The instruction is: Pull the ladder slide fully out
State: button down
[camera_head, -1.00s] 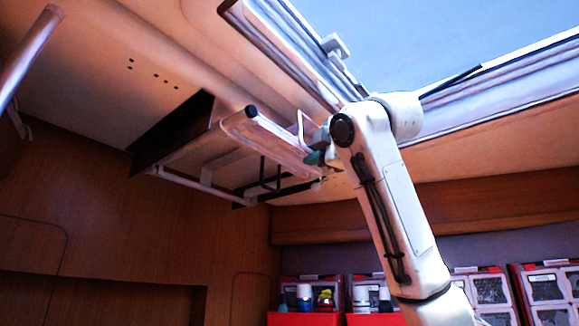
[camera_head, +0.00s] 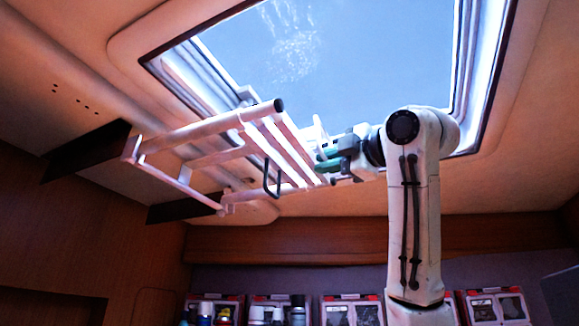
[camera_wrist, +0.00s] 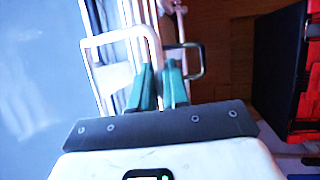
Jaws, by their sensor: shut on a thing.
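The ladder slide (camera_head: 190,133) is a pale tubular frame with rungs. It reaches out from the ceiling slots towards the right, under the skylight, and its outer end has several long flat treads. My gripper (camera_head: 322,163) is at this outer right end, its green fingers shut on a part of it.
The bright skylight (camera_head: 350,50) fills the ceiling above. Dark slot panels (camera_head: 90,150) sit at the ladder's inner end. Below, red-framed boxes (camera_head: 350,310) and several bottles (camera_head: 298,308) line the back wall. The air right of my arm looks free.

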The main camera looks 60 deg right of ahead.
jog(key=s, duration=0.7)
jog(key=shift+s+b, duration=0.15)
jog(key=shift+b, duration=0.15)
jog(key=shift+r, duration=0.1)
jog(key=c, duration=1.3)
grip_release()
jog(key=shift+s, duration=0.1)
jog(key=shift+c, duration=0.2)
jog(key=shift+o, duration=0.7)
jog(key=shift+d, duration=0.1)
jog(key=b+v, duration=0.3)
jog(key=v, duration=0.7)
jog(key=shift+s+a+b, duration=0.15)
jog(key=shift+a+b, duration=0.1)
jog(key=shift+b, duration=0.05)
